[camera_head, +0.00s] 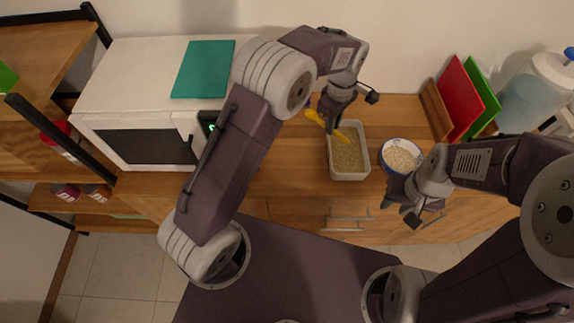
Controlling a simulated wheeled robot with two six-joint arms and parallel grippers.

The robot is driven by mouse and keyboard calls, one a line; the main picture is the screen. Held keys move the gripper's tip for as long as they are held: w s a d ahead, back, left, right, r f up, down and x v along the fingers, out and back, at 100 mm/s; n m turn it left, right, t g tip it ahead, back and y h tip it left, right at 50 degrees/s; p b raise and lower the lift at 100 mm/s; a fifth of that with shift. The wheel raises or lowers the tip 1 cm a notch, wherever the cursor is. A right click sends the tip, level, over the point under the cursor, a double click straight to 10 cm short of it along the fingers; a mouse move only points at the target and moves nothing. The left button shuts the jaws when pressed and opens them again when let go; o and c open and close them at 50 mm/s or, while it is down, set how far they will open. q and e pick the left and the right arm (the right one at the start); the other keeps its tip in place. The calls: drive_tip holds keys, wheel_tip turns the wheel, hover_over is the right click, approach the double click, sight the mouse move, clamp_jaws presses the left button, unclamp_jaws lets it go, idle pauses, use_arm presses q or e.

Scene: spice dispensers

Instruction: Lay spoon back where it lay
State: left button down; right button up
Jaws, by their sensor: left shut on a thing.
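A yellow spoon (343,136) is in my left gripper (330,124). The gripper is shut on it at the upper left corner of a white rectangular container (331,165) that holds tan grain (347,155). The spoon slants over the container's edge; I cannot tell whether it touches the container or the grain. My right gripper (398,212) is open and empty, in front of the counter and below a blue-rimmed white bowl (385,164) with pale flakes in it. The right wrist hides part of the bowl's lower right side.
A white microwave (140,142) with a teal board (203,69) on top stands left. Red (460,98) and green (487,92) boards lean at right near a clear dispenser (535,90). Bare wooden counter (290,160) lies left of the container.

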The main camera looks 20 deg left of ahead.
use_arm(q)
drive_tip(key=shift+w+d+f, duration=0.1)
drive_tip(key=shift+d+f, duration=0.25)
drive_tip(key=shift+d, duration=0.5)
hover_over(297, 165)
wheel_tip(297, 165, down, 7)
drive_tip(key=shift+r, duration=0.1)
drive_tip(key=shift+f, duration=2.05)
drive_tip(key=shift+f+b, duration=0.15)
drive_tip(key=shift+b, duration=0.25)
drive_tip(key=c, duration=1.4)
unclamp_jaws()
